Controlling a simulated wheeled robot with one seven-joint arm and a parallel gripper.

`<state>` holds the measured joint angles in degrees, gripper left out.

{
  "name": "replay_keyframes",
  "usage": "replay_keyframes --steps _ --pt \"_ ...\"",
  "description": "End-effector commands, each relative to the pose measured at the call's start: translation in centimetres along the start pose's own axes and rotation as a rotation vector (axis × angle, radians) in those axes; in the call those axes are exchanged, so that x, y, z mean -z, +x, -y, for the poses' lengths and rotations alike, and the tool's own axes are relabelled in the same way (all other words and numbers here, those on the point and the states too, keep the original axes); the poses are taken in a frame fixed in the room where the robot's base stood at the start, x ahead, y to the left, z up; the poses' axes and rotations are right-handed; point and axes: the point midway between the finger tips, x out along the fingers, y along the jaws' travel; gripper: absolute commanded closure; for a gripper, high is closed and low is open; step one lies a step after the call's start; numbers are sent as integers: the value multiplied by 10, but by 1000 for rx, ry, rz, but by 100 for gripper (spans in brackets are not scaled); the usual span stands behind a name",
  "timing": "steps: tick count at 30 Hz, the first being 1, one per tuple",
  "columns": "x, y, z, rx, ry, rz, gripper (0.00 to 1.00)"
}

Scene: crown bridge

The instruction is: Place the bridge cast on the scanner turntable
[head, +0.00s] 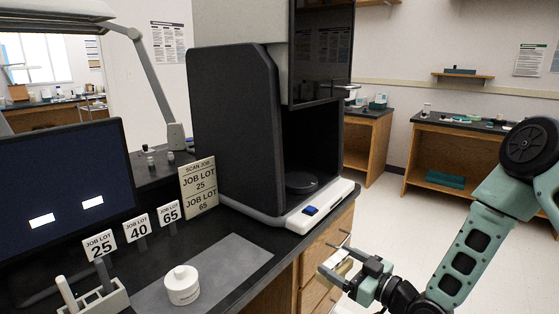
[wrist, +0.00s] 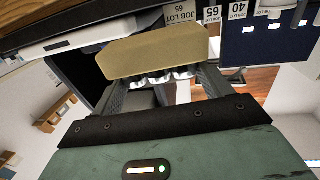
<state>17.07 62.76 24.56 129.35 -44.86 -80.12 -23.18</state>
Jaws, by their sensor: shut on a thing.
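My gripper (head: 343,266) is shut on the bridge cast, in front of and to the right of the scanner, beyond the bench's front edge. In the wrist view the bridge cast (wrist: 155,52) shows a tan, flat base with several white teeth on its gripper-facing side, held between the two dark fingers. In the head view the cast is small and mostly hidden by the fingers. The scanner turntable (head: 302,181) is a dark round disc inside the scanner's open bay, with nothing visible on it. The cast is apart from the turntable.
The dark scanner (head: 235,130) has a white front base with a blue button (head: 311,210). A sign (head: 198,186) reads scan job, job lot 25 and 65. Lot tags 25, 40 and 65 stand left.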

Motion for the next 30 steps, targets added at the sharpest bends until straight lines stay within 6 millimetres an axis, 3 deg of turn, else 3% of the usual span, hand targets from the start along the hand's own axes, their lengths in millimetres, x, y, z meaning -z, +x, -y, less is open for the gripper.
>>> replay_keyframes --steps 3,7,18,24,30 --pt "-16 -37 -24 -109 14 0 59" --pt "-33 -74 -41 -229 16 -5 59" --pt "-50 -166 -59 -602 25 -15 59" --pt "-50 -190 -59 -725 27 -9 59" --pt "-52 -197 -59 -764 26 -6 59"
